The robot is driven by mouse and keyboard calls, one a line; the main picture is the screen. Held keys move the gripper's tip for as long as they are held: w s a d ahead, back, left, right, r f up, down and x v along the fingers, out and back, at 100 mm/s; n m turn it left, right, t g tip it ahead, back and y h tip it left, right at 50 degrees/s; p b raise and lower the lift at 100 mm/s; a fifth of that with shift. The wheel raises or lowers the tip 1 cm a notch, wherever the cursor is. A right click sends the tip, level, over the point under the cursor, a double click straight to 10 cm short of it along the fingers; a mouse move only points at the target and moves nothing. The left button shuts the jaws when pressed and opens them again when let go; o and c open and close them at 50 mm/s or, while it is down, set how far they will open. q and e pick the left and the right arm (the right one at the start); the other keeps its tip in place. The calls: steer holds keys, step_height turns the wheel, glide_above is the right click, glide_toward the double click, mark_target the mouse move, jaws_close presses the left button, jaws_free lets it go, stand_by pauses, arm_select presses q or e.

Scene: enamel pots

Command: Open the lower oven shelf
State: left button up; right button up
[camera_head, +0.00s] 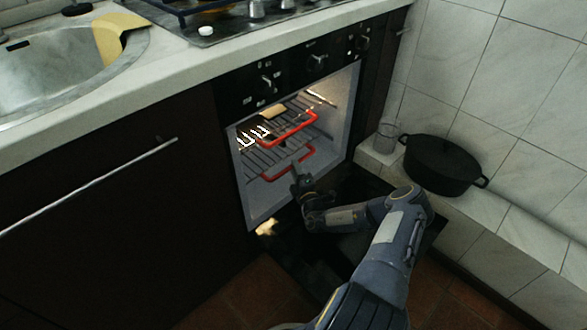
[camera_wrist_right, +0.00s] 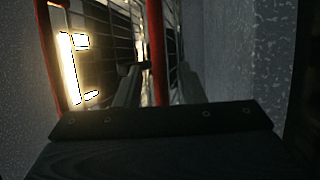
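The oven (camera_head: 292,140) stands open, with two wire racks inside. The lower shelf (camera_head: 262,160) has a red handle (camera_head: 281,175) at its front; the upper shelf (camera_head: 300,108) has a similar red handle (camera_head: 287,132). My right gripper (camera_head: 296,170) is inside the oven opening at the right part of the lower handle. In the wrist view a red bar (camera_wrist_right: 157,50) runs between the fingers of my right gripper (camera_wrist_right: 155,80); whether they press on it is unclear. My left gripper is not in view.
The open oven door (camera_head: 345,185) lies under my right forearm. A black pot (camera_head: 442,165) and a glass (camera_head: 386,138) stand on the tiled ledge at right. The counter with sink (camera_head: 60,60) is at left, the hob above the oven. Oven side walls lie close around the gripper.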

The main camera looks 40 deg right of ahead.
steer(key=shift+x, duration=1.1)
steer(key=shift+c, duration=0.4)
jaws_close()
